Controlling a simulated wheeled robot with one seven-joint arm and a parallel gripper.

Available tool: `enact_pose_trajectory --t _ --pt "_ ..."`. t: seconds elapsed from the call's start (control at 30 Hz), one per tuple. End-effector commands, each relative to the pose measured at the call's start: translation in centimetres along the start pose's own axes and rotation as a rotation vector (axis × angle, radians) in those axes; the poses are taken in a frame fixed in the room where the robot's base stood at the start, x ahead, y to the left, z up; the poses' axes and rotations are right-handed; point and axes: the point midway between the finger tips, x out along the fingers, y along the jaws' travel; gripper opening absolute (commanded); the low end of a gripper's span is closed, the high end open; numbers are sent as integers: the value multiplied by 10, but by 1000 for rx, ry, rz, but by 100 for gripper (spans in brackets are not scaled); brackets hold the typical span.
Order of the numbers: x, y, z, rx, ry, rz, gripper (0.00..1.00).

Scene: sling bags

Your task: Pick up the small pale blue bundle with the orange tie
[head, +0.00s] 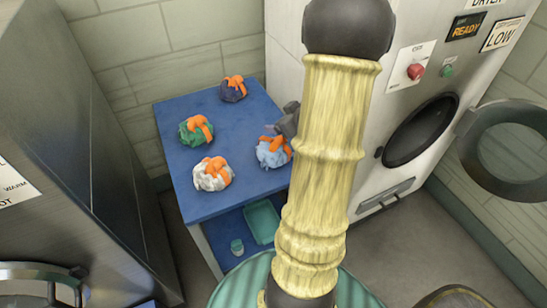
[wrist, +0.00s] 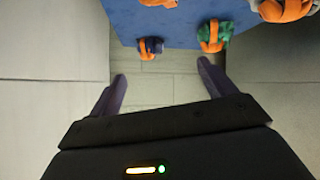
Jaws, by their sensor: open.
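The small pale blue bundle with the orange tie (head: 268,157) sits on the blue table near its right edge in the head view, just left of my arm. In the wrist view an orange tie (wrist: 158,3) on a bundle cut off by the top edge may be its tie. My gripper (wrist: 162,70) is open and empty in the wrist view, its two dark fingers apart with floor tiles between them. It is not touching any bundle there. In the head view my large pale yellow arm sleeve hides much of the right side, and I cannot make out the fingers.
Other orange-tied bundles are on the table (head: 185,205): navy (head: 232,91), green (head: 191,133) and white (head: 207,181). A dark grey shape (head: 288,120) lies behind the pale blue bundle. A dryer (head: 400,170) stands right; a teal tray (head: 262,222) is on the lower shelf.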

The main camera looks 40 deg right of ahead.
Motion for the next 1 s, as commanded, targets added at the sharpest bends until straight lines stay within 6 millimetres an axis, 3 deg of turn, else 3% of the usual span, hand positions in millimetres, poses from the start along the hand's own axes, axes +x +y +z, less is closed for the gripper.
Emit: enact_pose_trajectory --t 0.03,0.2,0.37,0.77,1.0 --pt "0 11 23 12 30 -17 83" --pt "-21 28 71 39 151 -127 83" --pt "-43 28 100 70 229 -216 83" --pt "-51 26 105 77 252 -246 83" --pt "-28 20 99 77 253 -250 83"
